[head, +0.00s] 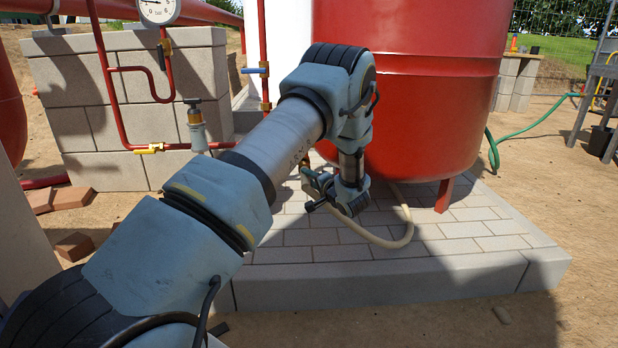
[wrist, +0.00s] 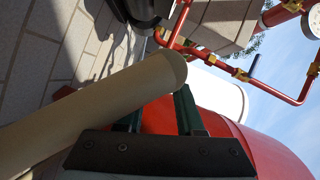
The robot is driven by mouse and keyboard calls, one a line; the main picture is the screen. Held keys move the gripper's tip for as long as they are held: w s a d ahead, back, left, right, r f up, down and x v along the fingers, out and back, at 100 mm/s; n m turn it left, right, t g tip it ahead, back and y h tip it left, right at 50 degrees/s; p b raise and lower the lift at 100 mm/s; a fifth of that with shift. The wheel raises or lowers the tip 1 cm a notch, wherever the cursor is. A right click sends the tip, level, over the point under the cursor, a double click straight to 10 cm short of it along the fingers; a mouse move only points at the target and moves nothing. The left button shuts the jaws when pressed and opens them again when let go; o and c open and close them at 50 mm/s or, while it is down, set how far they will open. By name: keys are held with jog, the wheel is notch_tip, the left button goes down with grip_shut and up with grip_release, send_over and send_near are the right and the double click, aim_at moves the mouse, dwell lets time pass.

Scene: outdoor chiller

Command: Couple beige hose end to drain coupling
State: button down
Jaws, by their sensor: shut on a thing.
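The beige hose (head: 408,228) comes from beneath the red tank, loops over the paved slab and runs back up to my gripper (head: 318,186). In the wrist view the hose (wrist: 85,118) crosses in front of the two green fingers of my gripper (wrist: 160,105), and its rounded end points up and right. My gripper is shut on the hose, with the end sticking out past the fingers. I cannot make out the drain coupling in either view.
The red tank (head: 435,100) stands close behind my gripper, with a leg (head: 444,195) on the slab (head: 440,272). Red pipes (head: 107,80) with brass valves run before a block wall (head: 85,100) at left. Loose bricks (head: 74,246) lie there. A green hose (head: 530,128) lies at right.

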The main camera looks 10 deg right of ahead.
jog(key=shift+w, duration=0.15)
jog(key=shift+w+d, duration=0.25)
jog(key=shift+w, duration=0.9)
jog(key=shift+w+d, duration=0.15)
jog(key=shift+w, duration=0.6)
grip_release()
dwell(0.6)
jog(key=shift+s, duration=0.1)
jog(key=p+v, duration=0.5)
jog(key=v, duration=0.1)
jog(key=shift+s, duration=0.4)
jog(key=shift+d, duration=0.1)
